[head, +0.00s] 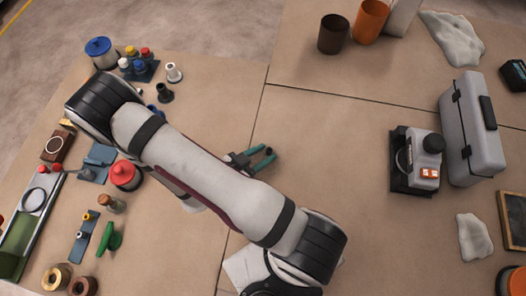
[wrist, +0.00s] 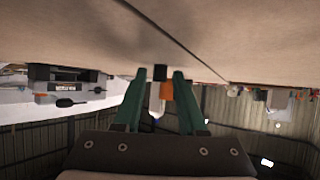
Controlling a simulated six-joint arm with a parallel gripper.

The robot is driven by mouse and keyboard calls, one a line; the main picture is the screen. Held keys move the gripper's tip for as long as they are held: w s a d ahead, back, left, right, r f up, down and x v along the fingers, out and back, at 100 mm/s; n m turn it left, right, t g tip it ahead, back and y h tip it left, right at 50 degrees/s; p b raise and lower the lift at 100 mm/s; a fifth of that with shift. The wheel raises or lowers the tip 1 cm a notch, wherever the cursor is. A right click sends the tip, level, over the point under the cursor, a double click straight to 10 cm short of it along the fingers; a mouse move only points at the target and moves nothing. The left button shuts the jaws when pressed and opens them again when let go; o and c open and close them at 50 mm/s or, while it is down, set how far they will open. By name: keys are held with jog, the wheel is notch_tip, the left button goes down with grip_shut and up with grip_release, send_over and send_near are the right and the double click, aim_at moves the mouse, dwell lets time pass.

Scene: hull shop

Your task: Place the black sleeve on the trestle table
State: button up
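A small black flanged piece (head: 164,93), which looks like the black sleeve, stands on the tan tabletop at the upper left of the head view. A similar white piece (head: 173,72) stands just beyond it. The tan surface (head: 320,150) is split by dark seams; I cannot tell which part is the trestle table. My gripper (head: 268,156) has green fingers, well to the right of the black piece and past my forearm. The fingers also show in the wrist view (wrist: 160,74), apart with a gap between them. They are open and hold nothing that I can see.
A dark cup (head: 333,35) and an orange cup (head: 370,22) stand at the back. A grey case (head: 472,130) and a boxed device (head: 420,160) stand at right. Small parts crowd the left, including a red-lidded pot (head: 123,174). The middle right is clear.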

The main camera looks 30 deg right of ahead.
jog(key=shift+o, duration=0.4)
jog(key=shift+r, duration=0.1)
